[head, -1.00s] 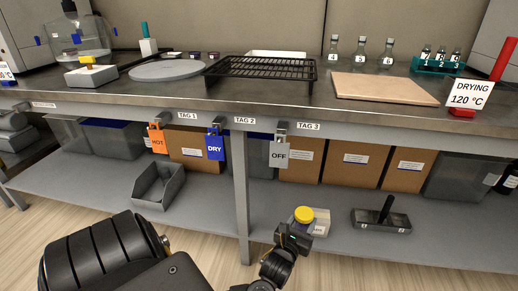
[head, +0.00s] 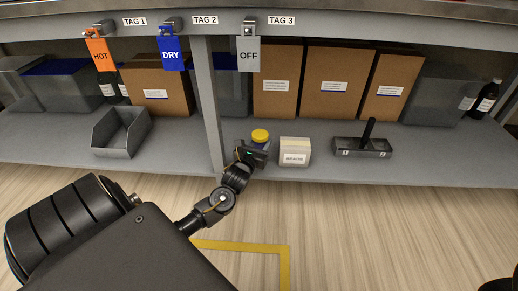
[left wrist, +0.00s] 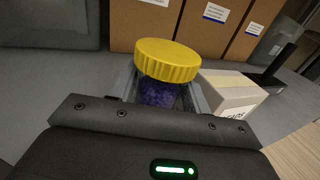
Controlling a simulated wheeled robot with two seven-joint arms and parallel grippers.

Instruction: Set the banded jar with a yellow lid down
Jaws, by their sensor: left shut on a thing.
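The jar with a yellow lid (head: 260,136) is upright between the fingers of my left gripper (head: 254,152), over the front part of the lower shelf. In the left wrist view its ribbed yellow lid (left wrist: 167,60) and purple lower part (left wrist: 159,94) show between the two fingers of the left gripper (left wrist: 160,88). The gripper is shut on it. The jar's base is hidden, so I cannot tell whether it touches the shelf. No band can be made out. My right gripper is not in view.
The lower shelf (head: 190,160) has a small labelled box (head: 294,152) just right of the jar. Cardboard boxes (head: 277,85) stand behind. Padlock tags hang above.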

